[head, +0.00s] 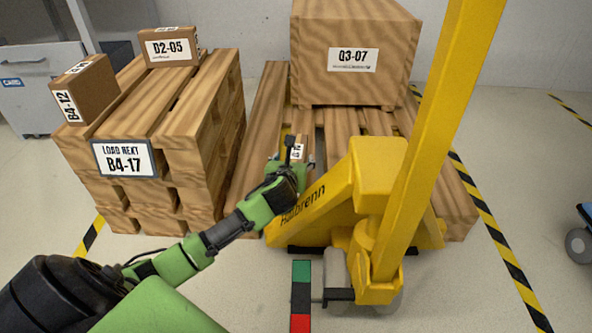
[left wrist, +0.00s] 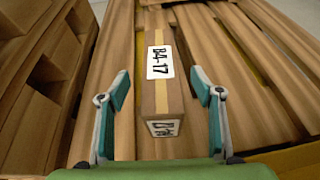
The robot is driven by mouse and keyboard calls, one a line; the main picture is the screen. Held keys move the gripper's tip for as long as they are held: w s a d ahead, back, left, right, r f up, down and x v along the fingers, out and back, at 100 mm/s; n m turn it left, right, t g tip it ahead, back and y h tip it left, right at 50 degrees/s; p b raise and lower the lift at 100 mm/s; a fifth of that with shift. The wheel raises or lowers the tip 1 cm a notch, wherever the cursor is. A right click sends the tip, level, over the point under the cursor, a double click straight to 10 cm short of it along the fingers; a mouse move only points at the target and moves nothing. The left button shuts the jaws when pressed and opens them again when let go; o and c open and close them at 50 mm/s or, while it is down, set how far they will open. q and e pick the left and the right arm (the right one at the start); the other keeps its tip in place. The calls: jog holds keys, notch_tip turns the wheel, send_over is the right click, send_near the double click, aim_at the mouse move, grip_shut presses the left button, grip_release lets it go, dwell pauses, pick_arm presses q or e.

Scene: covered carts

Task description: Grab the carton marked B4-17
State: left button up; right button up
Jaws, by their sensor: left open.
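The brown carton marked B4-17 (left wrist: 153,100) lies on the wooden pallet, with a white label on top, yellowish tape along it and another label on its near end. It also shows in the head view (head: 302,122), small and partly hidden by my left gripper (head: 296,160). In the left wrist view my left gripper (left wrist: 160,84) is open, one finger on each side of the carton's near part, with visible gaps. I cannot tell whether the fingers are level with its sides or above. My right gripper is not in view.
A large carton Q3-07 (head: 352,28) stands at the back of the pallet (head: 262,110). A yellow pallet jack (head: 375,190) blocks the right front. A stacked pallet (head: 206,120) on the left bears cartons D2-05 (head: 160,38) and B4-12 (head: 95,92), plus a sign reading B4-17 (head: 125,172).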

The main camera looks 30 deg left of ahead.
aim_at(295, 155)
pick_arm(q)
jog(key=b+x, duration=0.1)
jog(key=x, duration=0.1)
jog(key=b+x, duration=0.1)
jog(key=x, duration=0.1)
jog(key=shift+s+d+f, duration=0.1)
jog(key=shift+f, duration=0.1)
jog(key=shift+w+b, duration=0.35)
jog(key=shift+b, duration=0.05)
jog(key=shift+r, duration=0.1)
grip_shut()
jog(key=shift+r, duration=0.1)
